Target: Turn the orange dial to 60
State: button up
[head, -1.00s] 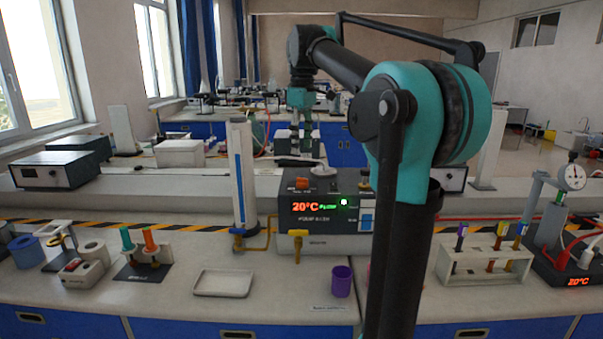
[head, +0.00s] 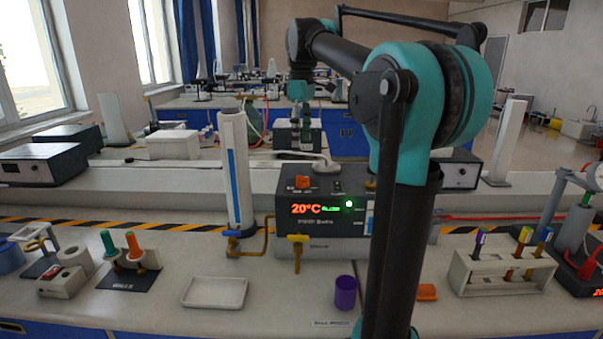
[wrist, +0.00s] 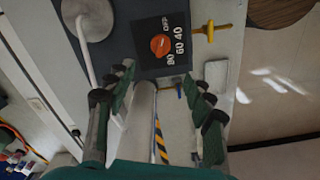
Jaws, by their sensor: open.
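The orange dial (head: 302,182) is on the top left of a dark box-shaped unit (head: 335,247) with a red 20°C display (head: 306,208). In the wrist view the orange dial (wrist: 161,45) sits on a black plate marked 80, 60 and 40. My gripper (head: 300,128) hangs above and behind the dial in the head view. In the wrist view my gripper (wrist: 160,80) is open and empty, its fingers spread wide. The dial shows beyond the fingertips and apart from them. Which mark it points to is unclear.
A tall white column (head: 235,170) stands left of the unit. A yellow-handled tap (head: 297,240) is on its front. A purple cup (head: 345,292), a white tray (head: 215,293) and a tube rack (head: 500,272) stand on the front bench. A pale hose lies on the unit's top.

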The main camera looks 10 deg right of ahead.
aim_at(303, 181)
notch_tip(303, 181, down, 12)
jog(key=shift+r, duration=0.1)
jog(key=shift+c, duration=0.4)
jog(key=c, duration=1)
jog(key=shift+c, duration=0.2)
